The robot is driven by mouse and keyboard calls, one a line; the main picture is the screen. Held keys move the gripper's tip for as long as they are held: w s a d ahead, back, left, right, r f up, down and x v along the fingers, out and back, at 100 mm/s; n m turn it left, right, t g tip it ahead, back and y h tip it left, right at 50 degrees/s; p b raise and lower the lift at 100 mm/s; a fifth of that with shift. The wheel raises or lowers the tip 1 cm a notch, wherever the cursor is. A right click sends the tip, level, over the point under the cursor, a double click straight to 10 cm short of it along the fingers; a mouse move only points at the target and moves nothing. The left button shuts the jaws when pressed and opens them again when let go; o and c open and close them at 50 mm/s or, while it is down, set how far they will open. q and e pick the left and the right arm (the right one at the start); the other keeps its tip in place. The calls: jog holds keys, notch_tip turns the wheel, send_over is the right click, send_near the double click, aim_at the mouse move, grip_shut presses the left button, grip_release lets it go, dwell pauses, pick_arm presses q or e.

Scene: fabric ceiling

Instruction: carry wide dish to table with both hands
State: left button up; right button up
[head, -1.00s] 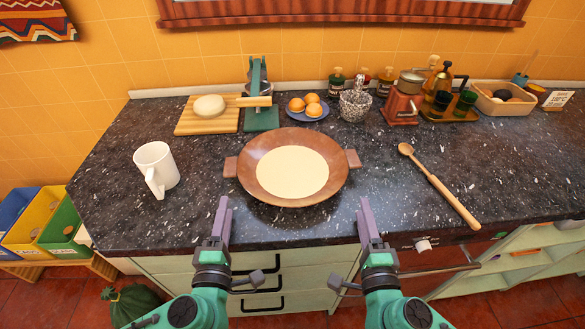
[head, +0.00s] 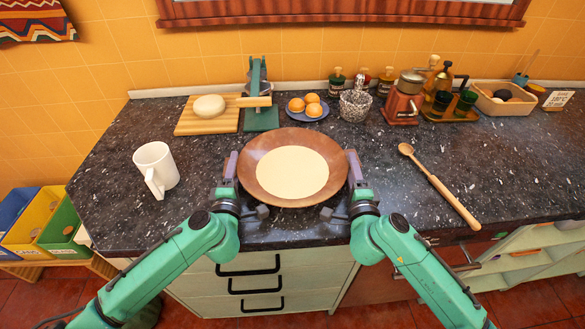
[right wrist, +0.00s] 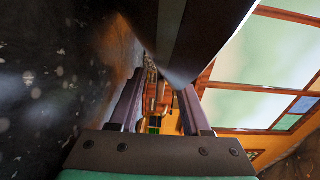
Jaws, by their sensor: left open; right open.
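The wide dish (head: 258,150) is brown and round, with a flat cream-coloured layer (head: 292,172) inside. It rests on the dark speckled counter. I cannot tell whether the fingers touch the handles.
A white mug (head: 156,168) stands left of the dish. A wooden spoon (head: 440,187) lies to the right. The counter (head: 110,215) is clear at front left.

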pick_arm(q)
jog(key=shift+s, duration=0.1)
pick_arm(e)
jog(key=shift+s, duration=0.1)
pick_arm(q)
grip_shut()
pick_arm(e)
grip_shut()
dwell(0.9)
